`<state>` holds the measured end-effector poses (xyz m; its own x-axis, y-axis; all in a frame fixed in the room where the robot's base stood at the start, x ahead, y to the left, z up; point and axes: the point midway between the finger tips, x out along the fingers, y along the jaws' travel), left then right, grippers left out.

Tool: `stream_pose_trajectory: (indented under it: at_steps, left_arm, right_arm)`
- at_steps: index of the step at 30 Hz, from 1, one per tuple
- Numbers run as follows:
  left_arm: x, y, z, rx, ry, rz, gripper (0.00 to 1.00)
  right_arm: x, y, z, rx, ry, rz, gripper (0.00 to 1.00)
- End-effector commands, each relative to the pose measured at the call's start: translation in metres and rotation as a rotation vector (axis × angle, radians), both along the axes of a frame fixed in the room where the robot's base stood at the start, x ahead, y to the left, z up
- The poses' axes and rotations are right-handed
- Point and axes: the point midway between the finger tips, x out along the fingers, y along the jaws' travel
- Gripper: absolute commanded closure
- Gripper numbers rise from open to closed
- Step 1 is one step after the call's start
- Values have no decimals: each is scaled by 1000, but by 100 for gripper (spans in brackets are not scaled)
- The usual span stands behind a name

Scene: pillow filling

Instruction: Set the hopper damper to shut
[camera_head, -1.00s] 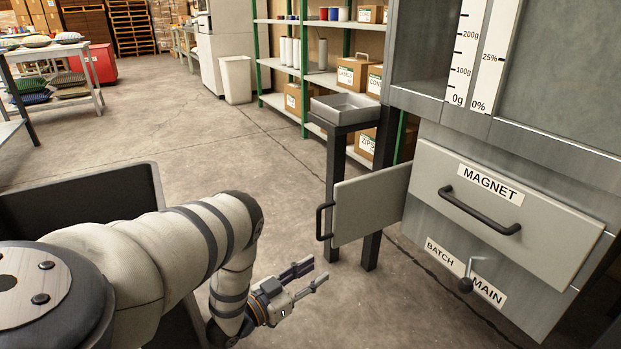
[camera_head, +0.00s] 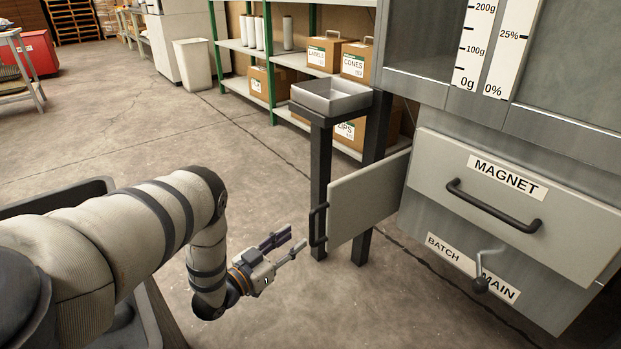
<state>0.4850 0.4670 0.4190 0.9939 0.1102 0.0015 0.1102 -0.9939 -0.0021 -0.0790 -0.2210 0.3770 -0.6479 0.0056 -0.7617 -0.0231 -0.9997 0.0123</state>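No part in view carries a damper label. A flat grey plate (camera_head: 370,200) juts out at the left side of the hopper cabinet (camera_head: 420,200), with a black handle (camera_head: 317,225) on its outer left edge. A small lever with a dark knob (camera_head: 480,285) hangs between the BATCH and MAIN labels on the cabinet front. My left gripper (camera_head: 297,240) is open and empty, with its fingers pointing right toward the plate's handle. In the picture it is just left of the handle, with no clear contact. My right gripper is not in view.
The MAGNET drawer (camera_head: 450,222) with its black bar handle is on the cabinet front. A grey tray (camera_head: 330,97) tops a dark-legged stand behind the plate. Shelves with boxes (camera_head: 327,52) stand farther back. The floor left of the stand is clear.

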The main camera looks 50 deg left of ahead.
Motion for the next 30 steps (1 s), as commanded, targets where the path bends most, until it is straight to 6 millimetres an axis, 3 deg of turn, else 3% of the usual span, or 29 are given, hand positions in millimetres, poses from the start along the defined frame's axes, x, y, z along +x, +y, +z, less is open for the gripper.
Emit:
stream_pose_trajectory:
  at_steps: [6, 12, 20, 25, 30]
  left_arm:
    - [53, 6, -4, 1, 1, -1, 67]
    - [78, 9, -2, 1, 1, 0, 67]
    - [81, 9, 0, 0, 1, 1, 67]
    - [81, 9, -1, 0, 1, 0, 100]
    - [81, 9, -1, 0, 1, 0, 100]
  right_arm:
    - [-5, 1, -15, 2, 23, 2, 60]
    - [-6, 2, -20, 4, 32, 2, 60]
    - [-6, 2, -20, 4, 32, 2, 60]
    - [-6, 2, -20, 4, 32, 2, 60]
    - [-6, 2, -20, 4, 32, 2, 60]
